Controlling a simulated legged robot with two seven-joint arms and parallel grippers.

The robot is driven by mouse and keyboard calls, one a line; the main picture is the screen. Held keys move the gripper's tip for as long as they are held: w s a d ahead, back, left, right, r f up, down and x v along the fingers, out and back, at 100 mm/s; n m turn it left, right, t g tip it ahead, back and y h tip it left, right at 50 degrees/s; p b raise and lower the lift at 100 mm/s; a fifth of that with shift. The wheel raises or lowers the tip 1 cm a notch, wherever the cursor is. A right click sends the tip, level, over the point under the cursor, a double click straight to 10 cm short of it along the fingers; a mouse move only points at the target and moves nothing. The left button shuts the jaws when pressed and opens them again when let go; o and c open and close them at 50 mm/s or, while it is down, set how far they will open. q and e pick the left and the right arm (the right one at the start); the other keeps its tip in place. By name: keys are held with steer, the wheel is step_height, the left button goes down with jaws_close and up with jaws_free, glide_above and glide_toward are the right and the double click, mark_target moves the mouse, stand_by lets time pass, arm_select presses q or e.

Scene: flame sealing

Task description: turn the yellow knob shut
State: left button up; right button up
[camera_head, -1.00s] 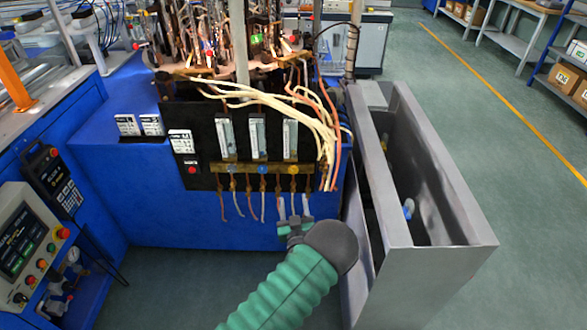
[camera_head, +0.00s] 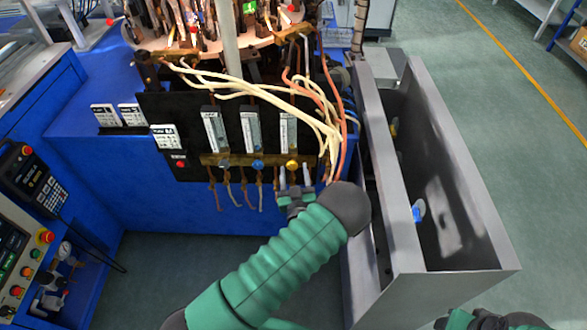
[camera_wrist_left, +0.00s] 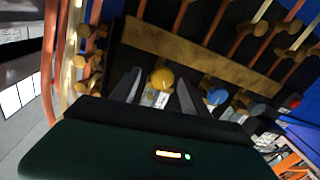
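The yellow knob (camera_head: 292,165) is the rightmost on the brass bar of the black panel, below a glass flow tube. It also shows in the left wrist view (camera_wrist_left: 161,79). My left gripper (camera_head: 295,178) is just below it, with its two grey fingers pointing up at the bar. In the left wrist view, the open fingers (camera_wrist_left: 160,90) stand on either side of the knob with gaps to it; how deep the knob sits between them is hard to tell. Part of my right arm shows at the bottom right edge of the head view; its fingers cannot be made out.
A blue knob (camera_head: 257,164) and a silver-grey knob (camera_head: 223,162) sit left on the same brass bar (camera_head: 240,162). Copper tubes hang below it. Cream and orange hoses (camera_head: 325,120) run close on the right. A grey metal trough (camera_head: 405,220) stands right of my left arm.

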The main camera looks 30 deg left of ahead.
arm_select(q)
steer(key=shift+d, duration=0.15)
steer(key=shift+c, duration=2.1)
steer(key=shift+a+f, duration=0.1)
steer(key=shift+a, duration=0.45)
jaws_close()
steer(key=shift+w+d, duration=0.1)
steer(key=shift+d, duration=0.1)
steer(key=shift+a, duration=0.1)
steer(key=shift+m, duration=0.3)
arm_select(e)
steer(key=shift+f, duration=0.1)
